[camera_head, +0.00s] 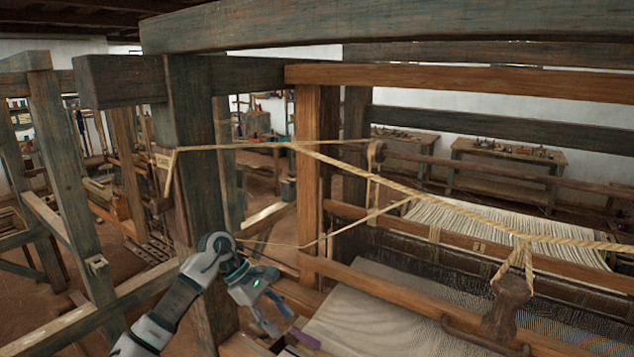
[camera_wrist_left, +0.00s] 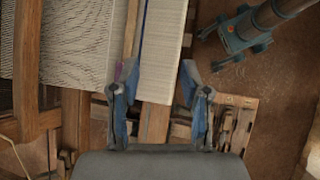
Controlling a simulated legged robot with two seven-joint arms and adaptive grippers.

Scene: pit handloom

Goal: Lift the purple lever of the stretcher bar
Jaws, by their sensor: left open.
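My left gripper (camera_head: 279,320) is at the bottom centre of the head view, by the left edge of the woven cloth (camera_head: 365,310). In the left wrist view its two blue fingers (camera_wrist_left: 158,80) stand wide apart with nothing between them, above the cloth edge and a wooden bar (camera_wrist_left: 155,122). A small purple part (camera_head: 303,339), likely the lever, shows just right of and below the fingers in the head view. The stretcher bar is not clearly distinguishable.
A dark loom post (camera_head: 190,130) and a brown upright (camera_head: 307,170) stand behind my left arm. A rope (camera_head: 420,190) crosses above the cloth. A wooden handle (camera_head: 508,305) hangs at the right.

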